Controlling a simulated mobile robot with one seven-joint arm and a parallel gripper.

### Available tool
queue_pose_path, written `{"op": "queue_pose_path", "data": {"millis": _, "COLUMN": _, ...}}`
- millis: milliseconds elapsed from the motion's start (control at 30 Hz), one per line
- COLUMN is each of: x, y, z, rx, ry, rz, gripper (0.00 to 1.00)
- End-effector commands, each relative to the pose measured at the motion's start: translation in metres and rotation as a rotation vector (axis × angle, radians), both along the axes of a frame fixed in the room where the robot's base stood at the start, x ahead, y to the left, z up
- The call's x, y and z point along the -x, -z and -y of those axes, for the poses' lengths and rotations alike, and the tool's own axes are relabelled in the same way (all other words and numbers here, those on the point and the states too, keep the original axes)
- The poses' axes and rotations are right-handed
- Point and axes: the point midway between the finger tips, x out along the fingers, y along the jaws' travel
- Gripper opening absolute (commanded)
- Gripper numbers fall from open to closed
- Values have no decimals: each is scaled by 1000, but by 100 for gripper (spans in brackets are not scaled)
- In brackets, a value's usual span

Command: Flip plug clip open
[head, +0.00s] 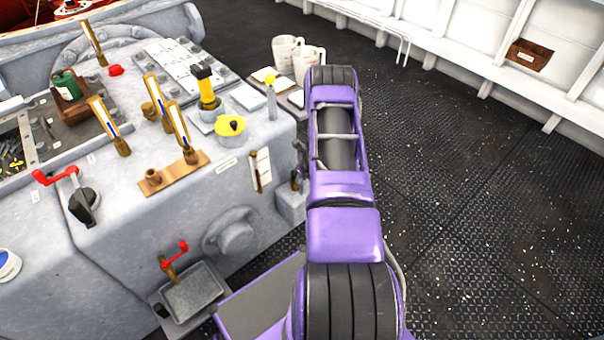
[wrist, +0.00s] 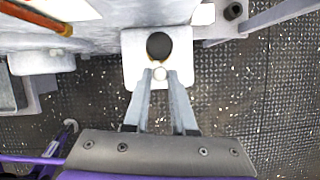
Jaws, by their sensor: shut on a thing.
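In the wrist view a dark round plug (wrist: 159,46) with a brass-coloured edge sits on a pale square block (wrist: 132,75). My gripper (wrist: 160,76) reaches to its near side. The two fingertips are close together on a small whitish round piece (wrist: 160,73), which seems to be the end of the plug clip. The rest of the clip cannot be made out. In the head view the pale block (head: 291,207) stands out low from the console's right side. My purple arm hides most of my gripper there.
The grey console (head: 120,245) fills the left, with brass-based levers, a yellow knob (head: 231,126) and red-handled cranks. White jugs (head: 287,54) stand behind it. The dark riveted floor (head: 480,210) on the right is clear up to the white wall.

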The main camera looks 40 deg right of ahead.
Motion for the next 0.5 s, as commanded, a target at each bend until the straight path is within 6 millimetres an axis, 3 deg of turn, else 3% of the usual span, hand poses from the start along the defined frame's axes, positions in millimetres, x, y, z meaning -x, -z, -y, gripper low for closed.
{"op": "queue_pose_path", "data": {"millis": 500, "x": -1, "y": 3, "z": 5, "rx": 2, "ry": -476, "rz": 1, "gripper": 0}}
